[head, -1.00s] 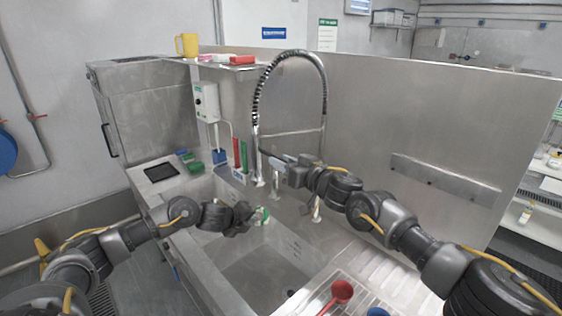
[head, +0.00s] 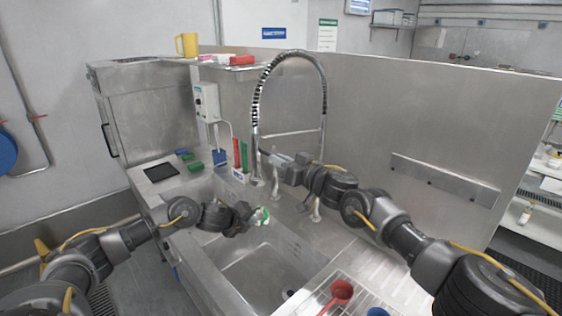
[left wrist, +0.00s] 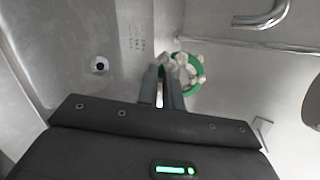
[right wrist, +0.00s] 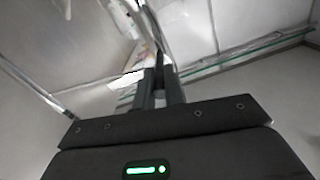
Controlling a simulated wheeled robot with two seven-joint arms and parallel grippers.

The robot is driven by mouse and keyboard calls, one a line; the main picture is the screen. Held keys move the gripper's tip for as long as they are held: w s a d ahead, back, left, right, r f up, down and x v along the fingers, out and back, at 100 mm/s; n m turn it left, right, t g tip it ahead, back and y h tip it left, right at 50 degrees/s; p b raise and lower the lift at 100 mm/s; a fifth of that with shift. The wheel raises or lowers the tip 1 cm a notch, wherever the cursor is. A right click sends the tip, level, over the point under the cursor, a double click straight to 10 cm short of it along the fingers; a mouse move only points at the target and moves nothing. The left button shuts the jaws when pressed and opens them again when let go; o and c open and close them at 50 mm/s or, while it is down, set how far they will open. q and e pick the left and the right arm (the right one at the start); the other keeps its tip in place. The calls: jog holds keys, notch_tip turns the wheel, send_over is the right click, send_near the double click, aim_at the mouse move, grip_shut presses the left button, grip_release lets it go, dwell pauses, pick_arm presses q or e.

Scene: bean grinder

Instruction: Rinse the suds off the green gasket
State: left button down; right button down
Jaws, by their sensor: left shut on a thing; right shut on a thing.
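The green gasket (left wrist: 199,78) is a ring with clumps of white suds on it. My left gripper (head: 256,214) is shut on its edge and holds it over the sink; the gasket also shows in the head view (head: 264,217). In the left wrist view the left fingers (left wrist: 167,82) close on the ring's left side. My right gripper (head: 272,157) is shut on the spray head of the arched spring faucet (head: 324,88), above and behind the left gripper. In the right wrist view the right fingers (right wrist: 160,82) are together, but the held part is blurred.
The sink basin (head: 262,262) lies below the left gripper. A red scoop (head: 341,291) rests on the drainboard (head: 372,285) at the right. A yellow jug (head: 187,44) stands on the upper shelf. Green and blue blocks (head: 195,166) lie on the left ledge.

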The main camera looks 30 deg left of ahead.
jog(key=shift+f+y, duration=0.35)
jog(key=shift+y, duration=0.05)
jog(key=c, duration=1.5)
grip_release()
jog(key=v, duration=1.2)
jog(key=shift+s, duration=0.1)
jog(key=shift+a, duration=0.1)
